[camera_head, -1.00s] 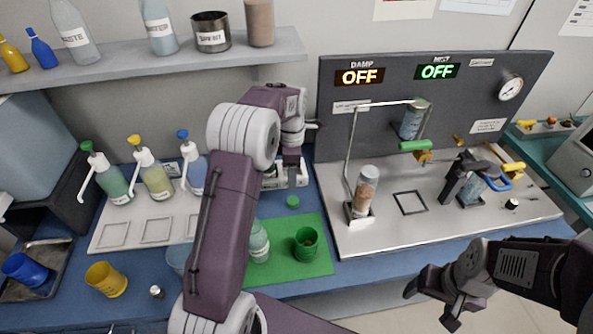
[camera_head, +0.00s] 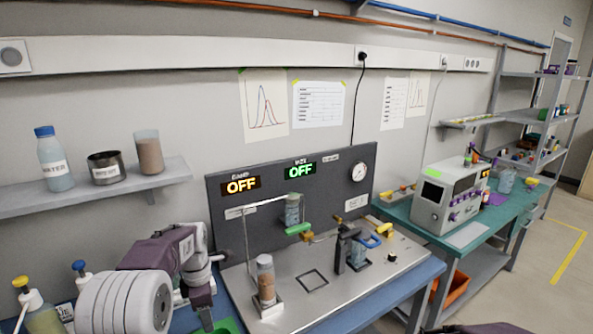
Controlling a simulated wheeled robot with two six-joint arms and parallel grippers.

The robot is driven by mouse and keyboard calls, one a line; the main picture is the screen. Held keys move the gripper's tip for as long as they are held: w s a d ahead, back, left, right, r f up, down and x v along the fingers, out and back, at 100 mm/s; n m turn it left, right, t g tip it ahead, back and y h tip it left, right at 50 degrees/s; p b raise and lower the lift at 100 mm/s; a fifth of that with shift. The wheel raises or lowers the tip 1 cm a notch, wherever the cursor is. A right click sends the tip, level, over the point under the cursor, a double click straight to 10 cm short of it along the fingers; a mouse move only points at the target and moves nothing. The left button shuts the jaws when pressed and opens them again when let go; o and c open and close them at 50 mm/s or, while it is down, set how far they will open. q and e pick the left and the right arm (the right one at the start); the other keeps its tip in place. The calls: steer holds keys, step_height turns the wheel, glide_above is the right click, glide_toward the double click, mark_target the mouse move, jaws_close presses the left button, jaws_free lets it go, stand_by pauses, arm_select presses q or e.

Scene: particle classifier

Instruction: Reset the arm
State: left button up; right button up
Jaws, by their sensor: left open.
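My left arm comes in from the lower left, purple and white. My left gripper (camera_head: 203,312) points down at the bottom edge, left of the metal bench, near a green mat (camera_head: 228,326). Its jaws are open; the fingertips are partly hidden and I see nothing held. Only a dark purple piece of my right arm shows at the bottom edge; its gripper is out of view. The grey classifier panel (camera_head: 225,213) stands behind the bench with two displays reading OFF.
A clear tube of brown grains (camera_head: 266,278) stands on the metal bench (camera_head: 340,305). A black clamp (camera_head: 342,246) stands further right. A shelf (camera_head: 100,197) with a water bottle is at left. A grey instrument (camera_head: 432,200) sits on a green table at right.

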arm_select(q)
steer(key=s+d+m, duration=0.5)
steer(key=s+m, duration=0.2)
steer(key=s, duration=0.5)
steer(key=s+f+m, duration=0.5)
steer(key=s+m, duration=0.4)
steer(key=m, duration=0.6)
steer(key=shift+t, duration=0.3)
